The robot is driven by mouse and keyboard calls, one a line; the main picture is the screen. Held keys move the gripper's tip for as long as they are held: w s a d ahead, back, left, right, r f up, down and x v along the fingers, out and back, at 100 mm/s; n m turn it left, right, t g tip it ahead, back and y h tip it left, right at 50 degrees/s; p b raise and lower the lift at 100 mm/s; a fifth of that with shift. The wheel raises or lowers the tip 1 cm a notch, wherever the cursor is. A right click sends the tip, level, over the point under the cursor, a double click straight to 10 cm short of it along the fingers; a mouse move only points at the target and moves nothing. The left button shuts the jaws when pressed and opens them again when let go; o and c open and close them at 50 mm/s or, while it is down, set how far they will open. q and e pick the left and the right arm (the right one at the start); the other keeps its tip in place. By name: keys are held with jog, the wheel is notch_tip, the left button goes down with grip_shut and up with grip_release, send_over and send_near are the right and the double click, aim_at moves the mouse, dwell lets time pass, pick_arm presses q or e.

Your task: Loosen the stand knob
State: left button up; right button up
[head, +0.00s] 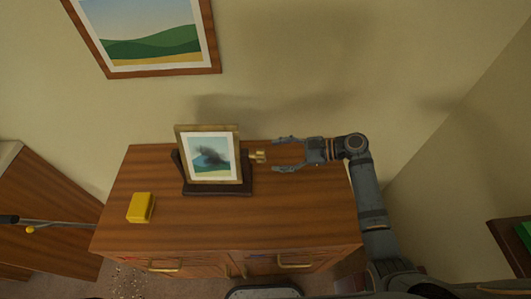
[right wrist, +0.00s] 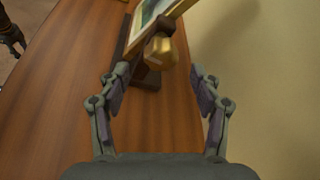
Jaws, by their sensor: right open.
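A framed landscape picture (head: 209,158) stands upright in a dark stand (head: 217,188) on the wooden cabinet. A brass stand knob (head: 258,156) sticks out from the right side of the frame. My right gripper (head: 277,154) is open and empty just right of the knob, with its fingers pointing at it. In the right wrist view the knob (right wrist: 158,52) lies ahead of and between the two open fingers (right wrist: 160,76), touching neither. A dark jointed shape at the top left of that view may be my left gripper; its jaws are unclear.
A yellow block (head: 140,207) lies on the left of the cabinet top (head: 297,218). The wall is close behind, with a hanging landscape picture (head: 141,37). The cabinet top in front of the stand is clear. A thin grey rod shows at the left edge.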

aim_at(263, 156)
jog(key=x, duration=0.5)
jog(key=shift+w+a+p, duration=0.15)
jog(key=shift+a+p, duration=0.05)
jog(key=shift+p, duration=0.2)
jog(key=shift+a+f, duration=0.15)
jog(key=shift+c, duration=0.3)
jog(key=c, duration=1.1)
pick_arm(q)
jog(key=w, duration=0.1)
jog(key=w+r, duration=0.1)
jog(key=shift+w+a+r+t, duration=0.1)
jog(key=shift+w+r+t, duration=0.05)
jog(key=shift+w+t, duration=0.2)
